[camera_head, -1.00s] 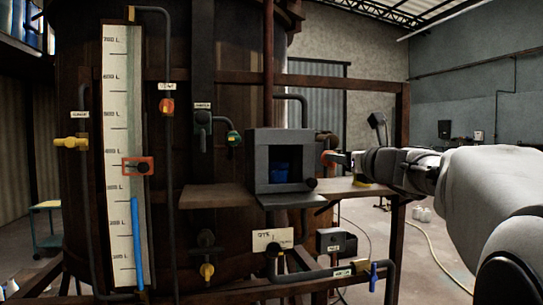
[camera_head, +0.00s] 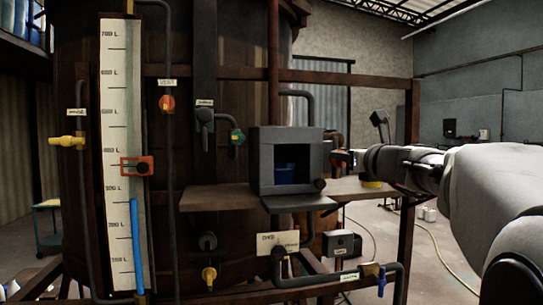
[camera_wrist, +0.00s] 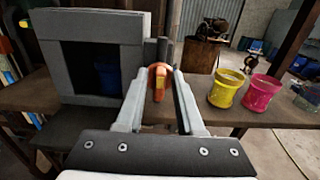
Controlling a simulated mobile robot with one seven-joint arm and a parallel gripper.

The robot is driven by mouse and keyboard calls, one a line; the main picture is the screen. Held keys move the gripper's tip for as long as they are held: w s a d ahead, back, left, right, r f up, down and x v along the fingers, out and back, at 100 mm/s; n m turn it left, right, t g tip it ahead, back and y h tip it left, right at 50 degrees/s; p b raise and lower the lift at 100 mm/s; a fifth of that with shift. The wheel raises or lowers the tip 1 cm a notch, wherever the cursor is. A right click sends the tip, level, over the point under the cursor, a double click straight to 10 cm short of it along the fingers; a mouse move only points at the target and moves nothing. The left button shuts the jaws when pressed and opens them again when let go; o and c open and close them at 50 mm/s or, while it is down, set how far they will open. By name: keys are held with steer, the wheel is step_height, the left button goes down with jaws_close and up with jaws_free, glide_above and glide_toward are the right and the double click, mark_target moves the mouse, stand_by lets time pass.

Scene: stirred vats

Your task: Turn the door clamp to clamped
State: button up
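The grey box (camera_head: 256,165) stands on the brown shelf with a dark opening at its front and a blue container (camera_head: 287,172) inside. A flap (camera_head: 298,203) extends below the opening. A red-orange handle (camera_wrist: 159,80), apparently the door clamp, sits at the box's right side in the wrist view. My gripper (camera_wrist: 160,74) reaches in from the right, its two pale fingers apart on either side of the handle. I cannot tell whether they touch it. In the head view my gripper (camera_head: 346,159) and the box hide most of the handle.
A yellow cup (camera_wrist: 225,91) and a pink cup (camera_wrist: 261,94) stand on the shelf (camera_wrist: 290,117) right of my gripper. Pipes and valves, including a yellow one (camera_head: 67,141), cover the tank front.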

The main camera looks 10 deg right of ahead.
jaws_close()
steer(key=shift+f, duration=0.1)
steer(key=n+b, duration=0.4)
steer(key=n, duration=0.2)
steer(key=n+b, duration=0.5)
steer(key=n, duration=0.1)
steer(key=a+f+n+b, duration=0.1)
steer(key=n+b, duration=0.4)
steer(key=n, duration=0.1)
stand_by(0.4)
stand_by(0.5)
steer(key=shift+o, duration=1.4)
jaws_free()
